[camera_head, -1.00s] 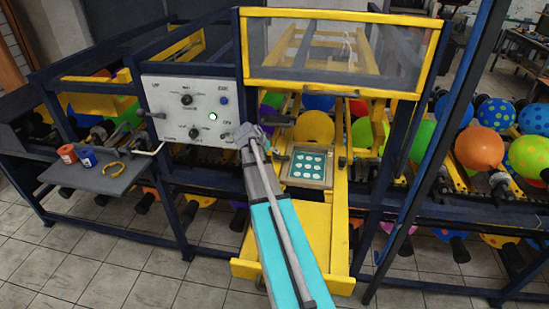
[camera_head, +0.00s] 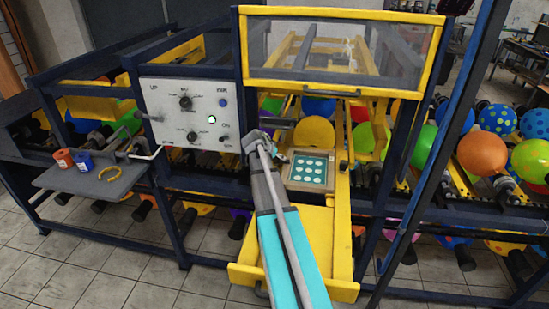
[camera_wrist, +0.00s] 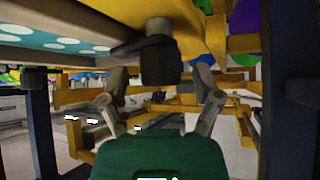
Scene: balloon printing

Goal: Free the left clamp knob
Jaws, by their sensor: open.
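A dark cylindrical knob (camera_wrist: 160,62) hangs below a yellow part in the wrist view, at the top middle. It stands between the two spread fingers of my gripper (camera_wrist: 160,78), with a visible gap on each side. I cannot tell its depth relative to the fingertips. In the head view, my gripper (camera_head: 257,139) is at the left of the printing plate (camera_head: 311,170), a framed teal plate with pale dots. The plate's dotted surface also shows in the wrist view (camera_wrist: 50,38). In the head view, my arm hides the left clamp knob.
A yellow-framed clear guard (camera_head: 340,50) is above the plate. A control panel (camera_head: 190,115) is to the left. Dark blue posts (camera_wrist: 300,110) flank the wrist view.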

